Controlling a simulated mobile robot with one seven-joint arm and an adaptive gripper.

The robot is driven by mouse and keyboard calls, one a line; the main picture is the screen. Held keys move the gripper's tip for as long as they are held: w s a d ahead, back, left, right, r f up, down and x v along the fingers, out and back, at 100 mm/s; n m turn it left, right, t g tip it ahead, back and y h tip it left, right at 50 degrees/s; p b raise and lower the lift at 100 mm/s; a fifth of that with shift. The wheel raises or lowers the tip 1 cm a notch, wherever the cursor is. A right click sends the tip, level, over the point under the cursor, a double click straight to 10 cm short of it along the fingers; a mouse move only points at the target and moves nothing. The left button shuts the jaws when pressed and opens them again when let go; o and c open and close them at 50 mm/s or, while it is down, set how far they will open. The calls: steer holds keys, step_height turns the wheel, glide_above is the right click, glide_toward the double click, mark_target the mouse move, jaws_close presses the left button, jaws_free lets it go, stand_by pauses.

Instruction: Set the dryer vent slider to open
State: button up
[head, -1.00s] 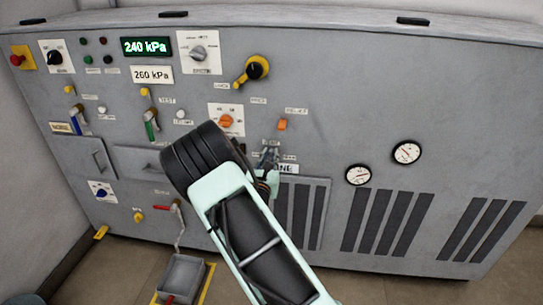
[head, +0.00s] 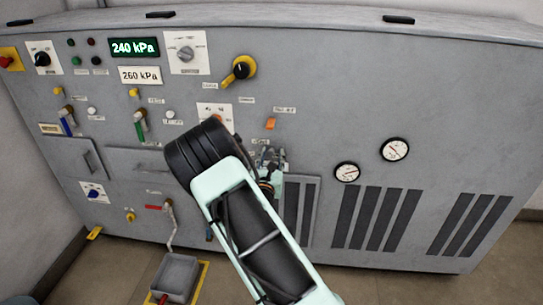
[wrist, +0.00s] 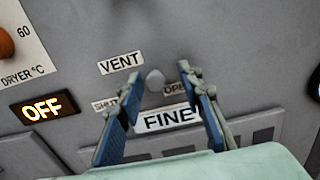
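The vent slider's pale round knob (wrist: 155,80) shows in the wrist view below the VENT label (wrist: 121,62). It stands between the SHUT label (wrist: 104,104) and the OPEN label (wrist: 175,88), nearer OPEN in the picture. My gripper (wrist: 156,84) is open, with one blue-padded finger on each side of the knob in the picture; I cannot tell whether either touches it. The left finger partly covers SHUT and the right one is beside OPEN. In the head view my gripper (head: 270,160) is at the panel and hides the slider.
A FINE placard (wrist: 170,120) lies just below the slider. An OFF display (wrist: 45,107) and the orange dryer dial (wrist: 5,43) are to the left. An orange switch (head: 270,123) is above my gripper. Two gauges (head: 395,149) and vent grilles (head: 384,220) are to the right.

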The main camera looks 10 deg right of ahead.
steer(key=shift+s+a, duration=0.1)
steer(key=v, duration=1.1)
steer(key=shift+s, duration=0.35)
steer(key=shift+r, duration=0.1)
